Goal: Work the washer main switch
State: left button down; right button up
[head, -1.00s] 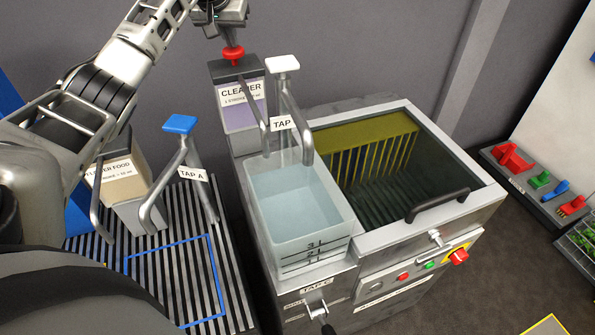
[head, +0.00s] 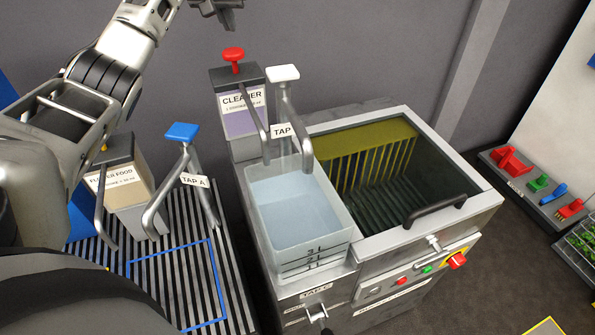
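The washer (head: 478,222) stands in the middle right, with a dark open basin and a yellow grille inside. On its front right corner is a red rotary switch (head: 456,261) on a yellow plate. A small red button (head: 401,281) and a green button (head: 427,269) sit to its left. My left gripper (head: 228,18) is at the top edge, above the cleaner dispenser's red knob (head: 233,55) and apart from it. It is partly cut off by the frame, and its opening is unclear. My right gripper is out of view.
A clear tank (head: 300,215) of liquid stands under a white-topped tap (head: 283,73). The cleaner dispenser (head: 238,100) is behind it. At left are a blue-topped tap (head: 182,131), a flower food dispenser (head: 120,180) and a striped drain surface (head: 180,270). Coloured tools lie on a tray (head: 535,190) at right.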

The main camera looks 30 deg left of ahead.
aim_at(457, 259)
jog(key=k, duration=1)
